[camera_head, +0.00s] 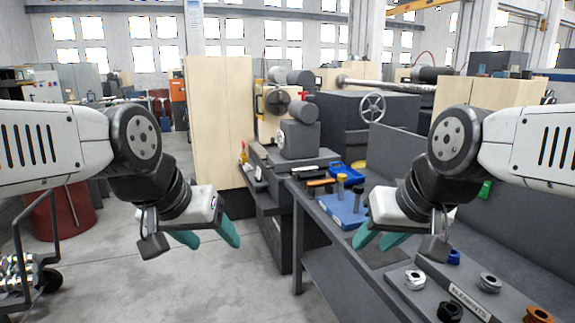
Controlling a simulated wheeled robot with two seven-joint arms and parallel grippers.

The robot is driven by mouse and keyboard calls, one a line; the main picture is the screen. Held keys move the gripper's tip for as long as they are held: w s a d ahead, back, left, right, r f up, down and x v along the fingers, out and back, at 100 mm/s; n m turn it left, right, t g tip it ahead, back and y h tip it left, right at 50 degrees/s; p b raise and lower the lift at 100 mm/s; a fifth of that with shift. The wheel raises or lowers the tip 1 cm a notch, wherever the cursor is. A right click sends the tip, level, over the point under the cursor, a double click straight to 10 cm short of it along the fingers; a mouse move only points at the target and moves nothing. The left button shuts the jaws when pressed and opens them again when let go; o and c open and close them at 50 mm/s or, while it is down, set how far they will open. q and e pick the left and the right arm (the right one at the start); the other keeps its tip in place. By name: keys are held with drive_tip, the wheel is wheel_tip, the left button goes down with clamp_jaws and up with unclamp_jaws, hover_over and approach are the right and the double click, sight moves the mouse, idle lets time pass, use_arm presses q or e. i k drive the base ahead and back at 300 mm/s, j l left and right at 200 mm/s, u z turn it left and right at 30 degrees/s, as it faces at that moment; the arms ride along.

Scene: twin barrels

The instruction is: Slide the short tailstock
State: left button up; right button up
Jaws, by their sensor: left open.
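A small lathe-like machine stands ahead in the head view, with a round dark chuck (277,101). Beside the chuck, a grey block (298,139) carries a short horizontal cylinder (303,112); this looks like the short tailstock, on a dark bed (290,165). My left gripper (213,240) hangs over the floor, left of and nearer than the machine, with its teal fingers apart and empty. My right gripper (377,241) is over the bench edge, right of and nearer than the machine, its fingers apart and empty. Neither gripper touches the tailstock.
A grey workbench (335,262) runs along the right, with a blue tray (343,209) and a block holding several round parts (462,300). A handwheel (372,107) is on a machine behind. A red barrel (65,213) stands left. The floor (200,285) in front is clear.

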sight(301, 133)
drive_tip(key=u, duration=0.2)
drive_tip(key=i+j, duration=0.1)
drive_tip(key=i, duration=0.4)
drive_tip(key=i+j, duration=0.1)
drive_tip(key=i, duration=0.4)
drive_tip(key=i+z, duration=0.1)
drive_tip(key=i, duration=0.4)
drive_tip(key=i+j, duration=0.2)
drive_tip(key=i, duration=0.3)
drive_tip(key=i+j+z, duration=0.1)
drive_tip(key=i, duration=0.35)
drive_tip(key=i+j, duration=0.2)
drive_tip(key=i, duration=0.3)
drive_tip(key=i+j, duration=0.15)
drive_tip(key=i, duration=0.35)
drive_tip(key=z, duration=0.05)
